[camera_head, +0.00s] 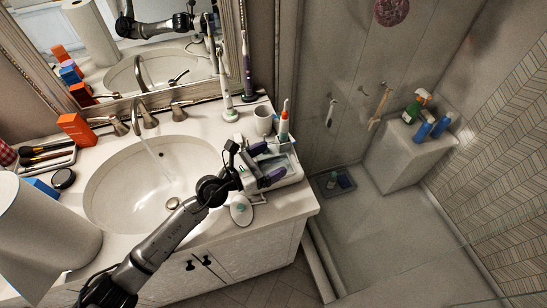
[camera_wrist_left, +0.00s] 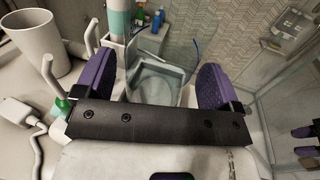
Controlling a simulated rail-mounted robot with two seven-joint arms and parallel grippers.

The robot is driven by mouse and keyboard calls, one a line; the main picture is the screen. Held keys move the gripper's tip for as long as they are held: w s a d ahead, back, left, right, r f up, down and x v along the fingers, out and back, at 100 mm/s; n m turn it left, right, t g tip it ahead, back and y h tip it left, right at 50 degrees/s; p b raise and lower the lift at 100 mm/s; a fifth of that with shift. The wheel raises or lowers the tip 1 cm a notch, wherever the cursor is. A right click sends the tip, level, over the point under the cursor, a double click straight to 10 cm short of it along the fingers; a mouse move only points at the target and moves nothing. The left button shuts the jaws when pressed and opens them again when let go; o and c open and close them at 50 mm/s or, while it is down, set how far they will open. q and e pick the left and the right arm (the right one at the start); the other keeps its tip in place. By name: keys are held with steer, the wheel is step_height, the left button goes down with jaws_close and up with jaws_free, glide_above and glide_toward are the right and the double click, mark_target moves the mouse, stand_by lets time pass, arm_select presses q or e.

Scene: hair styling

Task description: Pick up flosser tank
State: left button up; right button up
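The flosser tank (camera_wrist_left: 157,84) is a clear, open-topped box at the far right end of the vanity top, on the flosser's base. In the head view the tank (camera_head: 281,163) is partly covered by my left gripper (camera_head: 264,163). In the left wrist view, the purple fingers of my left gripper (camera_wrist_left: 155,81) are spread, with the tank showing between and beyond them. I cannot tell whether a finger touches it. The flosser handle (camera_head: 284,127), white and teal with an orange part, stands behind the tank. My right gripper is not seen directly.
A white cup (camera_head: 264,119) and electric toothbrushes (camera_head: 227,90) stand behind my left gripper. A small white round-headed item (camera_head: 241,210) lies near the front edge. The sink (camera_head: 140,185) is to the left, its tap running. Shower glass rises at right; purple shapes there may be a reflection.

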mark_target(259, 156)
arm_select(q)
steer(key=c, duration=1)
steer(key=shift+r, duration=0.1)
steer(key=shift+r, duration=0.55)
step_height(259, 156, up, 3)
steer(key=shift+f+p, duration=0.15)
steer(key=shift+p, duration=0.6)
steer(key=s+d+r+p, duration=0.2)
steer(key=s+d+r, duration=0.5)
steer(key=d, duration=0.2)
steer(key=shift+d, duration=0.2)
